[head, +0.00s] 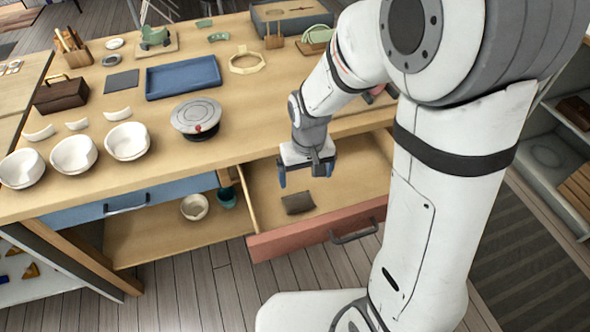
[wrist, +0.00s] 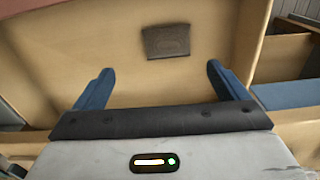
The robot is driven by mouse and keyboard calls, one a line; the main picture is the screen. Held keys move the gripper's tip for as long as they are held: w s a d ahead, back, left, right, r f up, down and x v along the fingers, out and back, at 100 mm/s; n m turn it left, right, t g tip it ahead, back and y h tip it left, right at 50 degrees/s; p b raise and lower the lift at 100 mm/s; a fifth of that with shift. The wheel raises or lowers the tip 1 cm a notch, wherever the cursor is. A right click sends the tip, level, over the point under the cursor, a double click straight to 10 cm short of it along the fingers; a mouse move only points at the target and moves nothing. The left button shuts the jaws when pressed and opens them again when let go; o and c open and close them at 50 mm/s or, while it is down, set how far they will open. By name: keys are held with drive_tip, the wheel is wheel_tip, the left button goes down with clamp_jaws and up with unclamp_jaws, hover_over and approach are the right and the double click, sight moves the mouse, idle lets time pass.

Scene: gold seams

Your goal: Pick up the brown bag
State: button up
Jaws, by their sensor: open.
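A small, flat, dark brown piece, which looks like the brown bag (head: 298,203), lies on the floor of the open drawer with the red front (head: 285,239). In the wrist view the brown bag (wrist: 167,41) lies beyond my fingertips, a little right of the middle. My gripper (head: 305,174) is open and empty, with blue fingers pointing down over the drawer. It also shows in the wrist view (wrist: 160,72), with the fingers wide apart and bare drawer floor between them. The gripper is apart from the bag.
The drawer walls surround the bag. The tabletop edge is close behind my gripper. A compartment to the left holds a white bowl (head: 194,207) and a green cup (head: 227,196). On the table are a grey round lidded thing (head: 196,116), a blue tray (head: 183,77) and a brown handled box (head: 62,94).

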hover_over(299, 200)
drive_tip(key=f, duration=0.4)
drive_tip(key=shift+s+a+f, duration=0.1)
drive_tip(key=shift+a+f, duration=0.25)
drive_tip(key=f, duration=0.2)
drive_tip(key=f+b, duration=0.1)
drive_tip(key=f, duration=0.4)
drive_tip(key=shift+d+f, duration=0.15)
drive_tip(key=shift+d, duration=0.15)
drive_tip(key=shift+c, duration=0.4)
drive_tip(key=c, duration=1.1)
drive_tip(key=shift+c, duration=0.2)
